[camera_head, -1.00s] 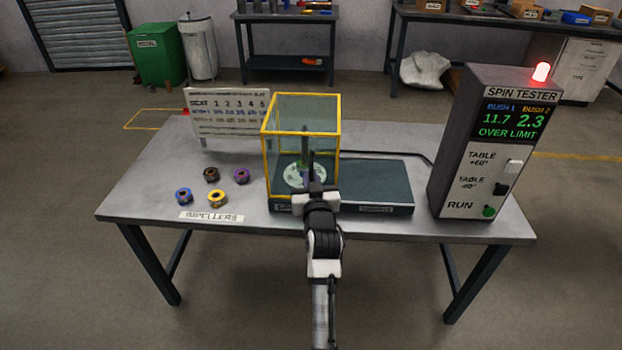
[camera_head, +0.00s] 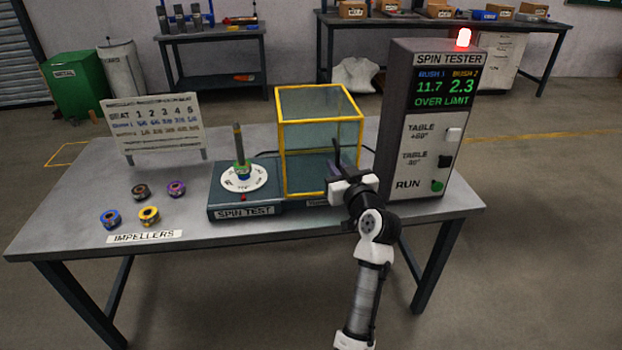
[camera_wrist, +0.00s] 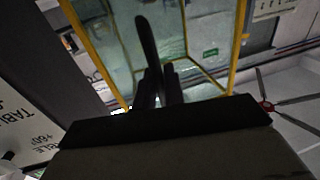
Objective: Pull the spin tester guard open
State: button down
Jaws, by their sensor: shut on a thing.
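The spin tester guard (camera_head: 305,150) is a clear box with a yellow frame. It stands on the right part of the dark base (camera_head: 245,210), beside the turntable. The white turntable (camera_head: 232,180) with its upright spindle (camera_head: 240,150) is uncovered at the left of the base. In the wrist view the dark fingers (camera_wrist: 158,85) are close together in front of the guard's yellow-edged panel (camera_wrist: 205,50).
The spin tester console (camera_head: 430,125) stands close to the right of my gripper, its screen reading OVER LIMIT and its red lamp (camera_head: 463,38) lit. Several impellers (camera_head: 148,215) lie at the table's left. A seat chart (camera_head: 155,125) stands behind them.

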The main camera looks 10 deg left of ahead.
jog(key=shift+w+d, duration=0.25)
jog(key=shift+d, duration=0.7)
jog(key=c, duration=1.6)
grip_release()
jog(key=b+v, duration=0.2)
jog(key=v, duration=1.1)
jog(key=shift+s+d, duration=0.2)
jog(key=shift+s, duration=0.15)
